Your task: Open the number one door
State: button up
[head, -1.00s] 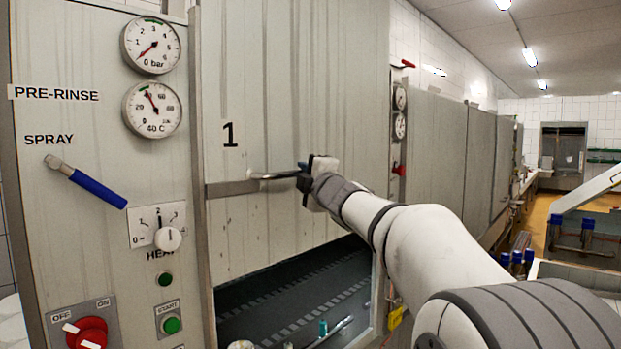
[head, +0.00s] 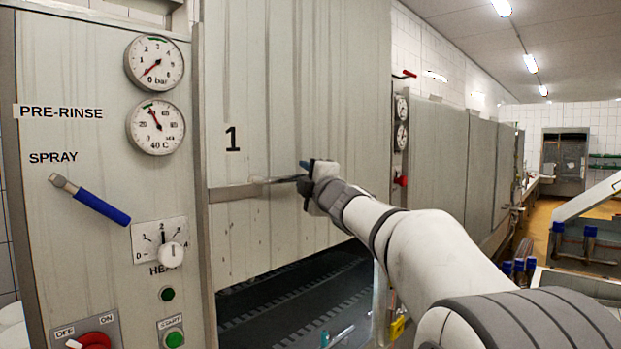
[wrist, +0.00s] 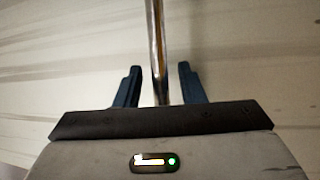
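The number one door (head: 300,120) is a tall pale metal panel marked with a black "1" (head: 232,139). It is partly raised, with a dark opening (head: 300,290) below its lower edge. A metal bar handle (head: 270,180) runs along a strip across the door. My gripper (head: 306,180) is at the right end of this handle. In the wrist view, my gripper's two dark fingers (wrist: 157,85) are apart, with the handle bar (wrist: 155,40) between them and a gap on each side. The gripper is open around the bar, not clamped on it.
Left of the door is a control panel (head: 90,260) with two gauges (head: 155,127), a blue-handled spray lever (head: 90,200), a heat dial and buttons. Right of it are more pale panels (head: 435,155) and a red handle (head: 402,181). A conveyor stands far right.

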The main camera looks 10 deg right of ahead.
jog(key=b+v, duration=0.1)
jog(key=v, duration=0.6)
jog(key=shift+s+f+b, duration=0.15)
jog(key=shift+s+b, duration=0.25)
jog(key=shift+d, duration=0.1)
jog(key=s+d+f+m+g+h, duration=0.25)
jog(key=s+f+m, duration=0.35)
jog(key=f, duration=0.4)
jog(key=s+d+f+m+g+h, duration=0.2)
jog(key=s+f+m+g+h, duration=0.2)
jog(key=f+m, duration=0.45)
jog(key=s+a+f+m+g+y, duration=0.1)
jog(key=s+f+g, duration=0.4)
jog(key=s+f, duration=0.5)
jog(key=s+a+f+m+g+y, duration=0.1)
jog(key=s+a+f+m+g, duration=0.3)
jog(key=s+f, duration=0.7)
jog(key=shift+s+a+f+g, duration=0.15)
jog(key=shift+s+a+g, duration=0.1)
jog(key=shift+a+g, duration=0.25)
